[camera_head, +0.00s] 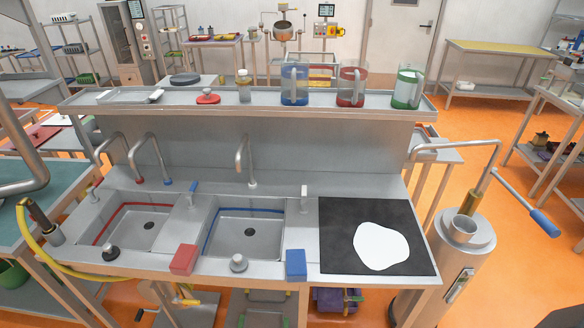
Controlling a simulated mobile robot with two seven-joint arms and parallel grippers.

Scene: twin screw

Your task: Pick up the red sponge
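The red sponge (184,260) is a small red block on the front ledge of the steel sink unit (150,264), in front of the divider between the two basins. Nothing touches it from above and its top and front are in plain sight. Neither of my grippers shows in the head view.
A blue sponge (296,264) and a grey knob (239,262) are to its right; a black knob (111,253) is to its left. Faucets (148,155) stand behind the basins. A black mat (340,215) with a white patch lies right. A yellow hose (40,248) hangs left.

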